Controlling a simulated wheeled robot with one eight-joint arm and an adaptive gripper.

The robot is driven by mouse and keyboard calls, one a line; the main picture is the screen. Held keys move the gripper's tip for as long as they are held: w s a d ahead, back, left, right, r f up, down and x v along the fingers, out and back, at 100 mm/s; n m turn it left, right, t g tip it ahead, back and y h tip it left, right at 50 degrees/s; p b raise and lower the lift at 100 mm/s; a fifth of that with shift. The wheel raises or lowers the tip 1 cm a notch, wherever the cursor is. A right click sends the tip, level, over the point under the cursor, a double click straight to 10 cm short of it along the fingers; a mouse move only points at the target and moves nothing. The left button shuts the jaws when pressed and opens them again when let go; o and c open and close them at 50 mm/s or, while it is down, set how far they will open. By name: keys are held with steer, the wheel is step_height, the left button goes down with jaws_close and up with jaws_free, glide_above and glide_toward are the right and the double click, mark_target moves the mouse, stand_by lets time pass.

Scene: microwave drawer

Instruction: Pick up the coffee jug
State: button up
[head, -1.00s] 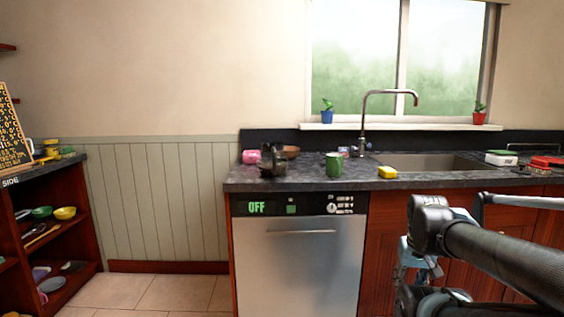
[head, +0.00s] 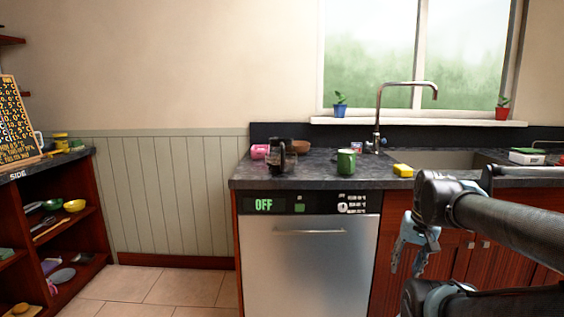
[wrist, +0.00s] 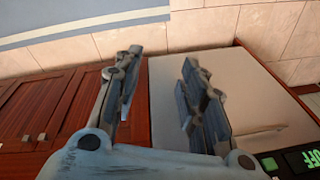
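The coffee jug (head: 277,156) is dark and glassy with a handle on its right side. It stands upright on the dark counter (head: 320,180), near the left front edge above the dishwasher. In the head view my gripper (head: 412,262) hangs below the counter top, in front of the cabinet doors, to the right of and lower than the jug. In the wrist view my gripper (wrist: 160,90) shows two fingers spread apart with nothing between them. The jug is not in the wrist view.
A green mug (head: 346,161) stands right of the jug, with a yellow sponge (head: 403,170) further right. A pink item (head: 259,151) and a brown bowl (head: 299,146) are behind the jug. The tap (head: 379,110) rises by the sink. The dishwasher (head: 305,262) is closed. Floor at left is clear.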

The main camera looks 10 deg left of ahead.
steer(key=w+a+r+m+g+y, duration=0.2)
steer(key=w+a+r+m+y, duration=0.45)
steer(key=w+a+r, duration=0.85)
steer(key=m+g+y, duration=0.4)
steer(key=m+y, duration=0.1)
steer(key=m, duration=0.2)
glide_toward(283, 168)
steer(key=w+d+r, duration=0.3)
steer(key=d+r, duration=0.2)
steer(key=r, duration=0.1)
steer(key=shift+n, duration=0.25)
steer(key=x, duration=1.6)
steer(key=shift+s+a, duration=0.1)
steer(key=shift+s, duration=0.1)
jaws_close()
